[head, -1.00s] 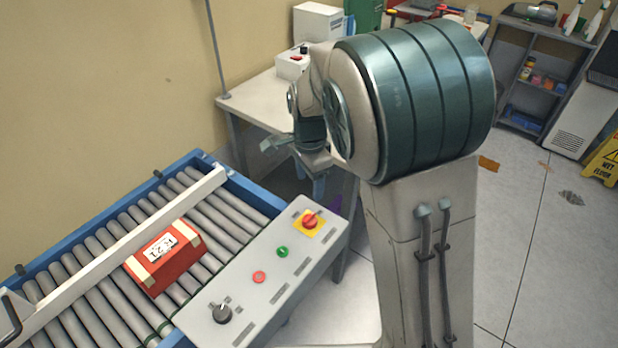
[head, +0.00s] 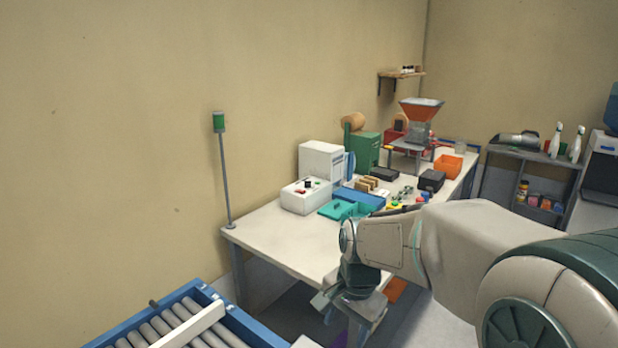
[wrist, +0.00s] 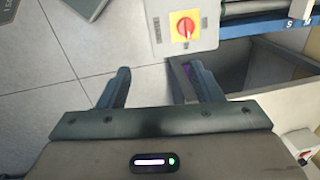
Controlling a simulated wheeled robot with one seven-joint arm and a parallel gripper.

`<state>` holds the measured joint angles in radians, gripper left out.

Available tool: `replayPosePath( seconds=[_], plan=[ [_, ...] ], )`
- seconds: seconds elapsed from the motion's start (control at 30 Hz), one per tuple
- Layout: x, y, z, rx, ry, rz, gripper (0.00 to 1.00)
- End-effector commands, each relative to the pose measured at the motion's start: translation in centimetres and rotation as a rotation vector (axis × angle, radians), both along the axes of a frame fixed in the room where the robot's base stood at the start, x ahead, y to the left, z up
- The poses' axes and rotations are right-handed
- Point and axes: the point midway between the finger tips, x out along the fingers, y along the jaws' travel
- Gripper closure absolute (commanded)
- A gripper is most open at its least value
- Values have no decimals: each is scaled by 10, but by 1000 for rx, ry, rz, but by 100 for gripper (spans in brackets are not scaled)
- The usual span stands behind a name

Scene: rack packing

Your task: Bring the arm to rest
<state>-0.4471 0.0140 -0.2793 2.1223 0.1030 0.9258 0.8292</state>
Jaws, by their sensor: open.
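My gripper (head: 345,300) hangs at the front edge of the white worktable, at the end of my arm. In the wrist view my gripper (wrist: 160,85) shows its two dark fingers well apart with nothing between them. The fingers point over pale floor tiles, close to a grey control panel (wrist: 205,15) with a red knob on a yellow plate.
The roller conveyor (head: 228,312) with its blue frame is at the lower left. The white worktable (head: 275,240) carries a white machine (head: 321,162), a teal tray (head: 345,210) and several small items.

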Motion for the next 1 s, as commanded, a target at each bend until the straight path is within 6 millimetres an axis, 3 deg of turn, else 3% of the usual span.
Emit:
replayPosePath(
  seconds=[0.2,0.5,0.7,1.0],
  plan=[
    [-55,-40,27,-21,-117,273,41],
    [-121,-73,34,-159,-233,604,41],
    [-138,-79,32,-215,-248,696,41],
    [-139,-79,32,-219,-249,706,41]
  ],
)
